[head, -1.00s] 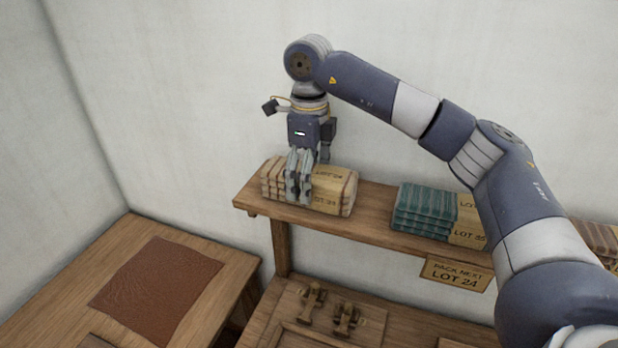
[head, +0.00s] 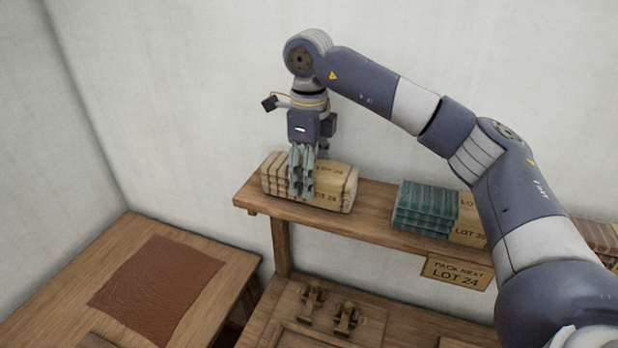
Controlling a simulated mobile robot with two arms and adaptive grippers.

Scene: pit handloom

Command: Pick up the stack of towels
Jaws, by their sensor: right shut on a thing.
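A stack of cream towels with brown stripes (head: 335,187) sits at the left end of the wooden shelf. Its paper bands read LOT 24. My right gripper (head: 302,188) points down at the stack, with its fingers in front of and around the stack's middle, shut on it. The fingers hide part of the stack, and the far finger is mostly hidden. The stack appears to rest on the shelf; I cannot see a gap below it. My left gripper is not in view.
A green towel stack (head: 424,211) lies farther right on the shelf (head: 372,226), partly behind my right arm. A sign (head: 456,273) reading PACK NEXT LOT 24 hangs below. A brown mat (head: 158,288) lies on the table at left. Wooden fittings (head: 330,310) stand below the shelf.

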